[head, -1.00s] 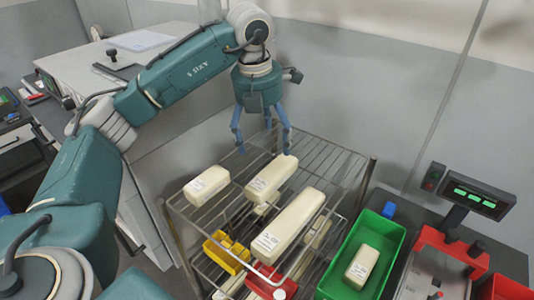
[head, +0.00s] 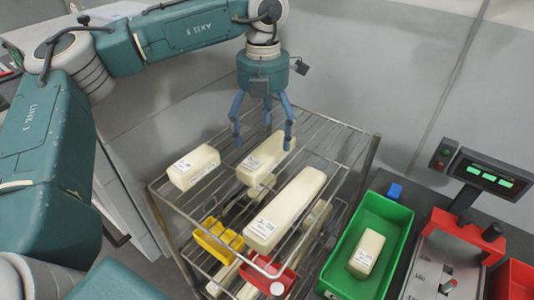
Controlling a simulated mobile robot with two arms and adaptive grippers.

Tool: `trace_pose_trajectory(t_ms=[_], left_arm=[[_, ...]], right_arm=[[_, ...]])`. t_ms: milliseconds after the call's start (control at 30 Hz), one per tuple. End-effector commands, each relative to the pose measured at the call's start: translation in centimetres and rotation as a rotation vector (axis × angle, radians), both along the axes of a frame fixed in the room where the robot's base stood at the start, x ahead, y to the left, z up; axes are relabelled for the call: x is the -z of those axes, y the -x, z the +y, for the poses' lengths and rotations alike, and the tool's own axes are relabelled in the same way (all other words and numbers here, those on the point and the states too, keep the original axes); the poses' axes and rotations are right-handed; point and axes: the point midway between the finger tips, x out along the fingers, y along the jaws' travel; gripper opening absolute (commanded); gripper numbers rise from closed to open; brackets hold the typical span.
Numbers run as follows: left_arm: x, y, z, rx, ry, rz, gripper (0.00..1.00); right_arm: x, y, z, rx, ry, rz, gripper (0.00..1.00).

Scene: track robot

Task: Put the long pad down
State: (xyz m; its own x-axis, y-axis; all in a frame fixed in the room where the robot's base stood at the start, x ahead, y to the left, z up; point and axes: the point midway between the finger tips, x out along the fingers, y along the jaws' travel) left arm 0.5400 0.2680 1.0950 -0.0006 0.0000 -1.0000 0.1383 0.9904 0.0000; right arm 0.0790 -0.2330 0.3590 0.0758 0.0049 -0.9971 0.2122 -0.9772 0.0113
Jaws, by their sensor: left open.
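The long pad (head: 288,208) is a long cream block with a printed label at its near end. It lies on the top wire shelf of the rack (head: 333,150). A shorter cream pad (head: 264,160) lies to its left, and another short pad (head: 194,167) lies further left on the same shelf. My left gripper (head: 264,143) is open, with blue fingers pointing down. Its fingertips are over or beside the middle pad; I cannot tell whether they touch it. It is apart from the long pad. My right gripper is not in view.
A green bin (head: 399,228) holding a cream block (head: 367,252) stands right of the rack, beside a scale display (head: 490,175). Yellow (head: 218,240) and red (head: 262,272) bins sit on a lower shelf. A grey wall is behind the rack.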

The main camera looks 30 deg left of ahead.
Motion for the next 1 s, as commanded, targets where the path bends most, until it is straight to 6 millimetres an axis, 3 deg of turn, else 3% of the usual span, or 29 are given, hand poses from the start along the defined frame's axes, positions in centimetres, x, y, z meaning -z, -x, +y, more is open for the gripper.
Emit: trace_pose_trajectory(t_ms=[133, 400, 700, 967, 1000], left_arm=[[1.0, -0.1, 0.1, 0.000, 0.000, 0.002, 0.84], [4.8, -0.4, 0.4, -0.001, 0.000, 0.002, 0.84], [5.6, -0.5, 0.4, -0.001, 0.000, -0.001, 0.84], [5.5, -0.5, 0.4, -0.001, 0.000, -0.001, 0.35], [5.5, -0.5, 0.4, -0.001, 0.000, -0.001, 0.35]], right_arm=[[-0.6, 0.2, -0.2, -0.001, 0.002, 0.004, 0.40], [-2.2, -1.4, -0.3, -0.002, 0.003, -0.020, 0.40], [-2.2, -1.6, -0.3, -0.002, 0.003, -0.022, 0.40], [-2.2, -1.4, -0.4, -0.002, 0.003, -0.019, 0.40], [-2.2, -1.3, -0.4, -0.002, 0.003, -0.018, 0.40]])
